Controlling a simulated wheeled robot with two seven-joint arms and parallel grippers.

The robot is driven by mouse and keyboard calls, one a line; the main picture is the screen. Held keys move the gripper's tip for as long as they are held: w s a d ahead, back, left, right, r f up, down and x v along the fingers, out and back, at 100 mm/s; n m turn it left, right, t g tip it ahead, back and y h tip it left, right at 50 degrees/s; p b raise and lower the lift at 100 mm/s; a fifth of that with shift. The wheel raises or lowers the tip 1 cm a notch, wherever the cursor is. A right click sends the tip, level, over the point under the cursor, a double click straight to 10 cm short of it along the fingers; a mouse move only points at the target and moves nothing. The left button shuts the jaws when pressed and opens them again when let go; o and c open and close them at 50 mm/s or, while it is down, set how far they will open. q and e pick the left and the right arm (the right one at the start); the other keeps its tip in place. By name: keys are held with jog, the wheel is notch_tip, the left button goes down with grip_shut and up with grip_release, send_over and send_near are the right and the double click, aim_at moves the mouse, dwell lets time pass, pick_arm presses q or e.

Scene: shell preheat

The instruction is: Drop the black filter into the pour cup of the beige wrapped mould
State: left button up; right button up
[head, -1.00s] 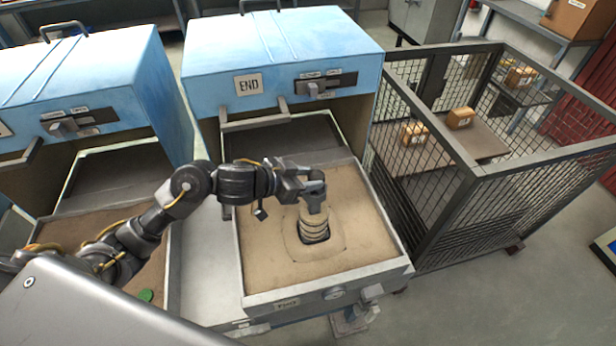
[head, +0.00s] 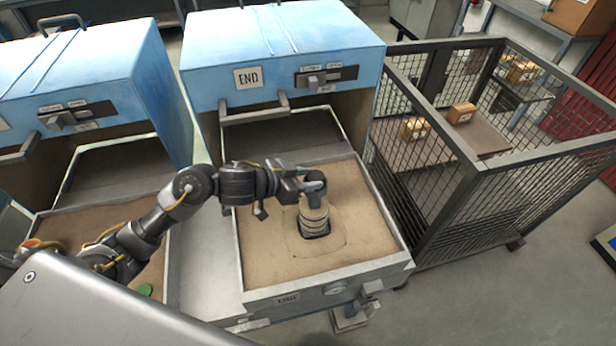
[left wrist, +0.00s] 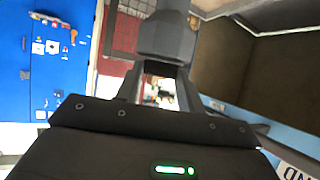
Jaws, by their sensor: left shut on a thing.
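The beige wrapped mould (head: 314,219) stands upright in the sand of the END oven's drawer, its lower end in a dark-edged hollow. My left gripper (head: 313,185) is right above its top and hides the pour cup. In the left wrist view the fingers (left wrist: 158,88) close around a stepped dark grey piece (left wrist: 166,40). I cannot tell whether this piece is the black filter, and I see no other filter. My right gripper is out of view.
The sand drawer (head: 325,292) has raised metal walls. The blue END oven (head: 275,55) stands open behind it. A second blue oven (head: 85,85) is at the left. A mesh cage (head: 490,180) with small boxes is close at the right.

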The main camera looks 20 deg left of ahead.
pick_arm(q)
jog(key=shift+s+a, duration=0.1)
dwell(0.3)
jog(key=o, duration=1)
jog(key=v, duration=1.1)
jog(key=shift+p, duration=0.4)
jog(key=shift+f, duration=0.15)
